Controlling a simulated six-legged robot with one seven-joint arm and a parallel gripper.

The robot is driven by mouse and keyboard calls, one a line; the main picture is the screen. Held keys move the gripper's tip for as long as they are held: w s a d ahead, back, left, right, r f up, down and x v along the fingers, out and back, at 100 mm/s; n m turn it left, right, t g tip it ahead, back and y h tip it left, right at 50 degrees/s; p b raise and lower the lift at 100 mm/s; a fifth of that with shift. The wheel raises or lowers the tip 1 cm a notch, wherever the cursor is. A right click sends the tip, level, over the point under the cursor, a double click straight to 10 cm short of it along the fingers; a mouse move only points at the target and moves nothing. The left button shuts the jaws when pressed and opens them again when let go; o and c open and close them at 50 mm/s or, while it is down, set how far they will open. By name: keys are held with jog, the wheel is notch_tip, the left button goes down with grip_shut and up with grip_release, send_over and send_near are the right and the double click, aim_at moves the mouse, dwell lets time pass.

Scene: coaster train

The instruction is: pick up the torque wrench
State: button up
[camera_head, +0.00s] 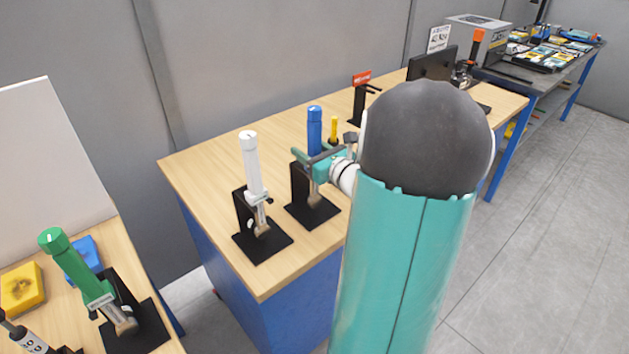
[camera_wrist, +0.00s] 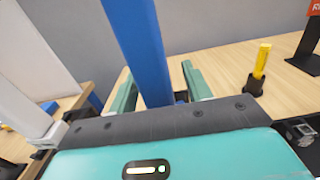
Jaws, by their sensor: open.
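Several torque wrenches stand upright in black stands, and the task does not say which one is meant. The blue-handled wrench (camera_head: 315,130) is on the wooden bench, with its lower part partly hidden by my gripper (camera_head: 325,153). In the wrist view its blue handle (camera_wrist: 139,40) rises between the two teal fingers of my gripper (camera_wrist: 160,80). The fingers are open, one on each side; contact cannot be told. A white-handled wrench (camera_head: 251,165) stands to the left, also in the wrist view (camera_wrist: 22,108). A green-handled wrench (camera_head: 78,262) tilts in its stand on the nearer left table.
A yellow-handled tool (camera_wrist: 262,60) in a black holder and a red-topped black stand (camera_head: 360,98) are behind and right. A monitor (camera_head: 432,63) and grey machine (camera_head: 478,40) are farther back. Yellow (camera_head: 22,288) and blue blocks (camera_head: 82,257) lie on the left table.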

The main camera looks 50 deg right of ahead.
grip_shut()
jog(key=shift+r, duration=0.1)
dwell(1.2)
